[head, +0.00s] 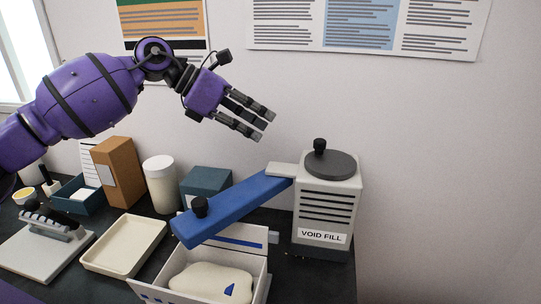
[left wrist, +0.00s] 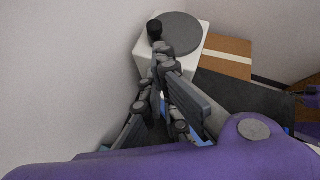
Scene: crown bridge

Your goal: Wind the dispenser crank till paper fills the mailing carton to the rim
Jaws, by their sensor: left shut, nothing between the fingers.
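The void fill dispenser (head: 325,215) is a pale box at the right end of the counter. Its crank is a dark round disc (head: 331,164) with an upright black knob (head: 319,146); the disc (left wrist: 181,32) and knob (left wrist: 155,30) also show in the left wrist view. A blue chute (head: 232,209) slopes from the dispenser over the open white mailing carton (head: 257,268). A pale, rounded item with a blue mark (head: 210,281) lies in the carton; I see no clear paper. My left gripper (head: 258,126) is shut and empty, above and left of the crank, touching nothing.
A grey board with a black-handled tool (head: 45,240) lies at far left. The wall is close behind the dispenser.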

